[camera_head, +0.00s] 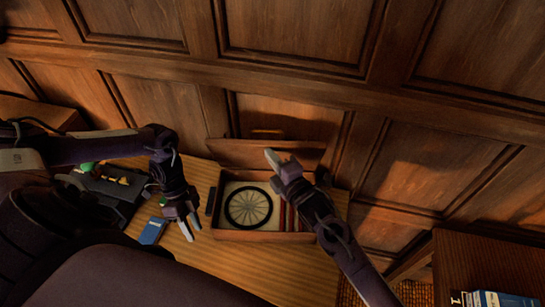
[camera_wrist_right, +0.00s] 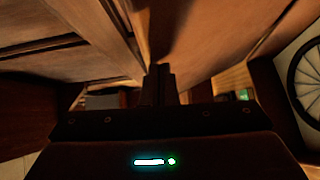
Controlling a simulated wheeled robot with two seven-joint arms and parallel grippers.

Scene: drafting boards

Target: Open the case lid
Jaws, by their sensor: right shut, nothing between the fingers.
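The wooden case (camera_head: 262,237) stands on the table with its inside showing. Its lid (camera_head: 226,152) is raised along the back edge, in front of the panelled wall. A dark spoked ring on a pale ground (camera_head: 248,207) fills much of the inside, and the ring also shows at the right edge of the right wrist view (camera_wrist_right: 308,75). My right gripper (camera_head: 272,155) is shut and empty, in front of the raised lid; I cannot tell whether it touches it. My left gripper (camera_head: 189,231) is open and empty, left of the case above the table.
A blue box or book (camera_head: 152,231) lies on the table (camera_head: 265,270) near my left gripper. A dark tray with small items (camera_head: 122,178) is at the left. Books (camera_head: 500,299) lie on a separate piece of furniture at the lower right. The table front is clear.

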